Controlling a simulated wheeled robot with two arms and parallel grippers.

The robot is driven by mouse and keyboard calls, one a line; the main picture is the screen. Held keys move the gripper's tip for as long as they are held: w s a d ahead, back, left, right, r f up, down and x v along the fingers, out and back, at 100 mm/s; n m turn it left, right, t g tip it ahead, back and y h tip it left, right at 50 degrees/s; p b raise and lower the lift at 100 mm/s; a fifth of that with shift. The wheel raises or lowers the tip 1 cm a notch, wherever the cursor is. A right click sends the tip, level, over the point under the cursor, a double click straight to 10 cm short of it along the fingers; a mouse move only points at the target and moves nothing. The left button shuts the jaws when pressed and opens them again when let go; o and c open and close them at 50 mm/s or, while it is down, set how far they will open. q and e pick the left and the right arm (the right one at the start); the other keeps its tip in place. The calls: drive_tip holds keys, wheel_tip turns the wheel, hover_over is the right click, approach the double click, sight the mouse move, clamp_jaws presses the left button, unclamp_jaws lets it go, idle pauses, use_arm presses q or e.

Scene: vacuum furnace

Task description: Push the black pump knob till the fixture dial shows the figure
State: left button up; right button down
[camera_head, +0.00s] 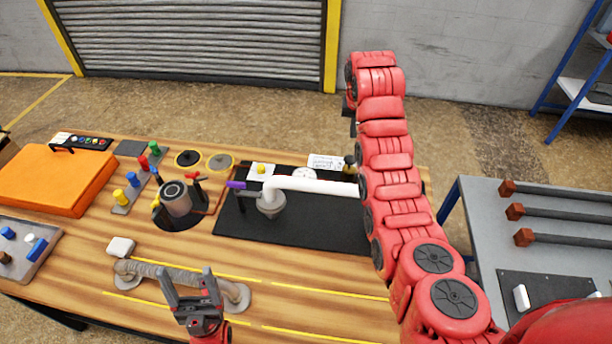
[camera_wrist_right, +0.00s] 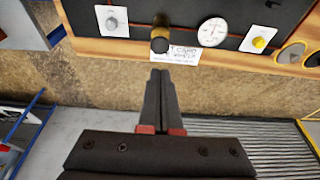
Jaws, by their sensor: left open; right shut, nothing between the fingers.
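The black pump knob (camera_wrist_right: 160,38), with a brass-coloured part below its black top, stands at the panel edge in the right wrist view. It shows partly beside my right arm in the head view (camera_head: 349,162). The round white fixture dial (camera_wrist_right: 212,32) is beside it; the dial is small in the head view (camera_head: 305,174) and its reading is not legible. My right gripper (camera_wrist_right: 161,73) is shut and empty, its tips pointing at the knob and apart from it in the picture. My left gripper (camera_head: 188,281) is open and empty over the bench front.
A printed card (camera_wrist_right: 170,53) lies by the knob. A yellow knob (camera_wrist_right: 260,41) and a grey knob (camera_wrist_right: 113,21) sit on white plates. A white pipe (camera_head: 310,186) crosses the black mat (camera_head: 300,232). A hose (camera_head: 160,271) lies near my left gripper.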

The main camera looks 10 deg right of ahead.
idle(0.4)
wheel_tip(320, 180, up, 3)
drive_tip(key=shift+d+r+b, duration=0.1)
drive_tip(key=shift+b, duration=0.9)
drive_tip(key=shift+w, duration=0.1)
drive_tip(key=p, duration=0.5)
approach(351, 157)
drive_tip(key=x, duration=0.6)
drive_tip(key=shift+f, duration=0.25)
drive_tip(key=shift+w, duration=0.1)
